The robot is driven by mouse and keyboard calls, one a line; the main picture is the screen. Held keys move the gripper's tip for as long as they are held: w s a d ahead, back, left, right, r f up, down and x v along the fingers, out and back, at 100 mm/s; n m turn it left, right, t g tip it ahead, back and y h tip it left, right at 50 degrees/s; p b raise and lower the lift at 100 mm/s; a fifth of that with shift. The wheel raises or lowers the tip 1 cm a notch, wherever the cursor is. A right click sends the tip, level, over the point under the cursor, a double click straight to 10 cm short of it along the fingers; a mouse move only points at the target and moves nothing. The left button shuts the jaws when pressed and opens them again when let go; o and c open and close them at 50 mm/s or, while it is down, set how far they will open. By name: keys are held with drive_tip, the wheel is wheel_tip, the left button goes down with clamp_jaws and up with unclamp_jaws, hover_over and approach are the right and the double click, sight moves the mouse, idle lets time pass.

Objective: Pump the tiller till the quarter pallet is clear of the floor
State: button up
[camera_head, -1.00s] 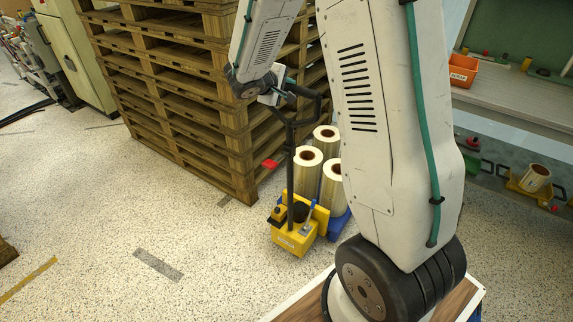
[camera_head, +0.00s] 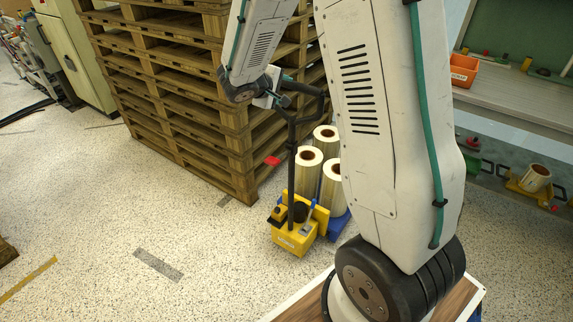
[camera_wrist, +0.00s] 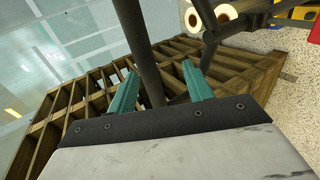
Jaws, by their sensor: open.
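The tiller (camera_head: 292,155) of the yellow hand pallet truck (camera_head: 297,236) stands nearly upright, with a dark loop handle on top. My gripper (camera_head: 281,90) is at the loop's left side. In the wrist view its two teal fingers (camera_wrist: 160,82) are apart, and a dark tiller bar (camera_wrist: 140,45) runs between them in the picture. I cannot tell whether they touch it. The blue quarter pallet (camera_head: 339,224) carries several pale film rolls (camera_head: 307,172). It is partly hidden by the truck and my arm, and any gap to the floor is not visible.
A tall stack of wooden pallets (camera_head: 185,100) stands close behind and left of the tiller. A workbench (camera_head: 520,100) with an orange bin (camera_head: 464,70) is at the right. The speckled floor (camera_head: 120,215) at left front is mostly clear.

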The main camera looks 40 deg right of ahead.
drive_tip(key=shift+s+a, duration=0.35)
drive_tip(key=shift+a, duration=0.55)
drive_tip(key=shift+s+a, duration=0.3)
drive_tip(key=shift+a, duration=0.65)
drive_tip(key=shift+s+a, duration=0.35)
drive_tip(key=shift+a, duration=0.55)
drive_tip(key=s+a+r+m+g+y, duration=0.1)
drive_tip(key=s+g+y, duration=0.15)
drive_tip(key=s, duration=0.55)
drive_tip(key=s+a+r+m+g+y, duration=0.15)
drive_tip(key=s+g, duration=0.25)
drive_tip(key=s, duration=0.5)
drive_tip(key=s+a+r+t+y, duration=0.2)
drive_tip(key=s+a, duration=0.3)
drive_tip(key=s, duration=0.3)
drive_tip(key=s+a+r+m+t+y, duration=0.1)
drive_tip(key=s+a+r+y, duration=0.4)
drive_tip(key=s, duration=0.3)
drive_tip(key=shift+a+r+t, duration=0.3)
drive_tip(key=shift+a+t, duration=0.05)
drive_tip(key=shift+a, duration=0.35)
